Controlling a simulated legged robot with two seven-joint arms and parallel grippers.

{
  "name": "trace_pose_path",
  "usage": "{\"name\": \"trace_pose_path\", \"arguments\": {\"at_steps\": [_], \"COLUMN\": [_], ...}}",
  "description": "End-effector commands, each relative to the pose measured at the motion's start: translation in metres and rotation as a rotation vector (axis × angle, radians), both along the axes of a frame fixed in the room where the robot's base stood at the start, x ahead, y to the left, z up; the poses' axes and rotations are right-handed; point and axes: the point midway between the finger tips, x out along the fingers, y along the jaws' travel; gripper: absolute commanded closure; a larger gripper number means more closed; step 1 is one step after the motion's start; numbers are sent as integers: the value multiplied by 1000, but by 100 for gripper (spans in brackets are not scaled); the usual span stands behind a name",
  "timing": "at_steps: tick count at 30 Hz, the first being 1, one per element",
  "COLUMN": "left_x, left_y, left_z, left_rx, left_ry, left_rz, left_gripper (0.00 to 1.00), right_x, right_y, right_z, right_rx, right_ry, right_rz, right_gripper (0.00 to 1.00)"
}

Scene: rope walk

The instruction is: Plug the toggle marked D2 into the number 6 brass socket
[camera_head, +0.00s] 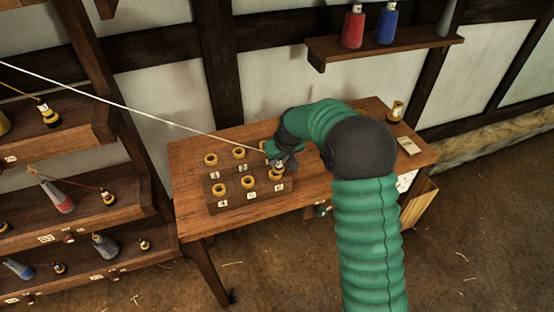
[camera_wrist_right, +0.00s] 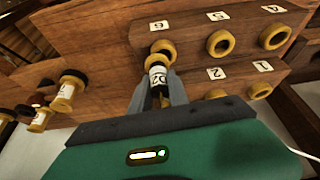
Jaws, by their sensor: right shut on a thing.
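The toggle marked D2 (camera_wrist_right: 157,78) has a black-and-white body with a brass-coloured end. My right gripper (camera_wrist_right: 158,92) is shut on it. In the head view my right gripper (camera_head: 278,162) is just above the number 6 brass socket (camera_head: 276,175), at the right end of the front row. In the right wrist view the toggle's brass end meets the ring of socket 6 (camera_wrist_right: 165,47), below the 6 label. I cannot tell whether it is inside the ring. My gripper hides most of the toggle in the head view. My left gripper is not in view.
The stepped socket block (camera_head: 235,205) stands on the wooden table (camera_head: 190,155), with other numbered sockets in two rows. A pale cord (camera_head: 130,107) runs from the upper left to my right gripper. Shelves (camera_head: 75,135) with toggles stand at left.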

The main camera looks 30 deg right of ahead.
Motion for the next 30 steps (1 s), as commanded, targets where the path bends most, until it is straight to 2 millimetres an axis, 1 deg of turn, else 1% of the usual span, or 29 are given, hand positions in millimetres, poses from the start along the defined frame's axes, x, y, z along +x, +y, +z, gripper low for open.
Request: {"name": "trace_pose_path", "arguments": {"at_steps": [8, 21, 30], "left_x": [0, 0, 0], "left_y": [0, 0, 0], "left_z": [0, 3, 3], "left_rx": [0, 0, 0], "left_ry": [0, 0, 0], "left_rz": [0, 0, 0], "left_gripper": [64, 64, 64], "right_x": [1, 2, 2], "right_y": [2, 16, 17], "right_z": [0, 1, 0], "right_rx": [1, 0, 1], "right_ry": [0, -1, -1], "right_rz": [1, 1, 0], "right_gripper": [100, 100, 100]}}
